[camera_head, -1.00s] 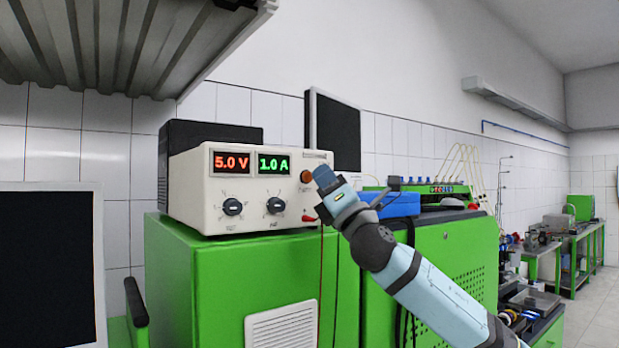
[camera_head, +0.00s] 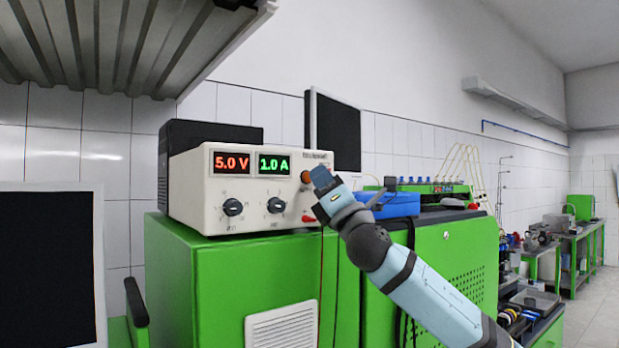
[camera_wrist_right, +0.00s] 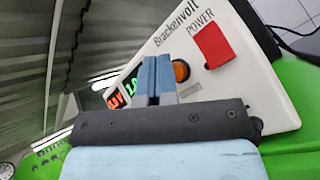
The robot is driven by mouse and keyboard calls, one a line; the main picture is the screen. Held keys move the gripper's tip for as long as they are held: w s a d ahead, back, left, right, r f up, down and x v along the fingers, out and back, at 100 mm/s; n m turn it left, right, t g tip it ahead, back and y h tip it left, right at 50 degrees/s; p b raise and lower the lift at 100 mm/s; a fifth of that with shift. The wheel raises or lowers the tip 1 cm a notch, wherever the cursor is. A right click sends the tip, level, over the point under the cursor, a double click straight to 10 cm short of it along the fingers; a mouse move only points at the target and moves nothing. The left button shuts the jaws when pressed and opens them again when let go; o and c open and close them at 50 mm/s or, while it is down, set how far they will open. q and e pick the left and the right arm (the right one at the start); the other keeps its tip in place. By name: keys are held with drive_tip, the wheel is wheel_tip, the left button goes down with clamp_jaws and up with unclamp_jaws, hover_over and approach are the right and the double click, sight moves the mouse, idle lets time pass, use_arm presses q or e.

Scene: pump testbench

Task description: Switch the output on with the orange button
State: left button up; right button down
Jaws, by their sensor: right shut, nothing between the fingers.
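The white power supply (camera_head: 262,216) stands on a green cabinet, with a red display reading 5.0 V and a green one reading 1.0 A. The round orange button (camera_head: 305,177) is on the right of its front panel; it also shows in the right wrist view (camera_wrist_right: 181,71), just right of my fingers. My right gripper (camera_head: 321,177) is shut and empty, its blue fingertips close beside the button in the head view. The right wrist view shows the shut fingers (camera_wrist_right: 155,78) beside the button; whether they touch the panel I cannot tell. My left gripper is not in view.
A red switch (camera_wrist_right: 212,46) labelled POWER sits near the orange button. Two dark knobs, one of them the left knob (camera_head: 232,207), are on the panel's lower part. Thin leads hang down the green cabinet (camera_head: 230,275). A blue box (camera_head: 400,205) stands behind my right arm.

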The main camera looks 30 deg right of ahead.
drive_tip(key=shift+w, duration=0.35)
idle(0.6)
drive_tip(key=shift+s, duration=0.85)
drive_tip(key=s, duration=0.6)
drive_tip(key=shift+d, duration=0.3)
